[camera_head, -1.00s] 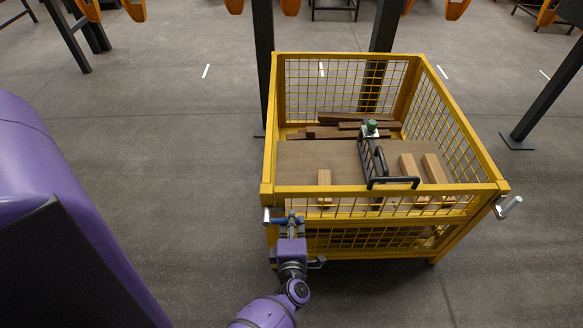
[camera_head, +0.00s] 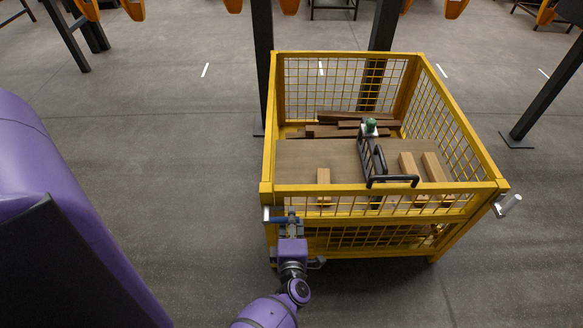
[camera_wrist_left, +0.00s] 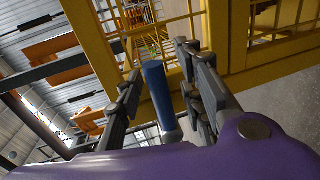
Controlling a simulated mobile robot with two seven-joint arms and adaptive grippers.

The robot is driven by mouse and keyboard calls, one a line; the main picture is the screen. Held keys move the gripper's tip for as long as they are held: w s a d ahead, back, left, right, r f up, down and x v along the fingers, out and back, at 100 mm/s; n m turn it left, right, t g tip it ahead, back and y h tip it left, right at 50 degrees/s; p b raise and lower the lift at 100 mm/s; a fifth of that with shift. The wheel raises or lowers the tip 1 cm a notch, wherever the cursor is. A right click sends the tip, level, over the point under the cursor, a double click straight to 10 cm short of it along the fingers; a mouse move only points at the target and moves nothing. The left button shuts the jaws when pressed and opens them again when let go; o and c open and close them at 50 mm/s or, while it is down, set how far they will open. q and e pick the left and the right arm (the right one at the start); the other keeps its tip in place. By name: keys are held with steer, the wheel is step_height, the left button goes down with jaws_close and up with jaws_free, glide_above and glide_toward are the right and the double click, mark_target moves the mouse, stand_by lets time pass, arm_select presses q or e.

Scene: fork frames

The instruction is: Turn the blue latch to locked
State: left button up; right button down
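The blue latch (camera_head: 279,220) is a short handle at the front left corner of the yellow mesh crate (camera_head: 350,189). In the head view it points sideways, roughly level, and its right end is by my left gripper (camera_head: 291,222). In the left wrist view the blue latch (camera_wrist_left: 157,90) stands between the two dark fingers of my left gripper (camera_wrist_left: 163,95). The fingers are spread, with gaps showing on both sides of the handle. Whether either finger touches it I cannot tell. My right gripper is not in view.
The crate holds a brown board (camera_head: 300,159), wooden blocks (camera_head: 409,168) and a black-handled device with a green top (camera_head: 370,125). A grey metal latch (camera_head: 508,204) sticks out at the front right corner. Dark posts stand behind. Floor left of the crate is clear.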

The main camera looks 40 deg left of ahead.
arm_select(q)
steer(key=shift+s, duration=0.1)
steer(key=v, duration=0.7)
steer(key=shift+s+d, duration=0.1)
steer(key=shift+d, duration=0.05)
stand_by(0.4)
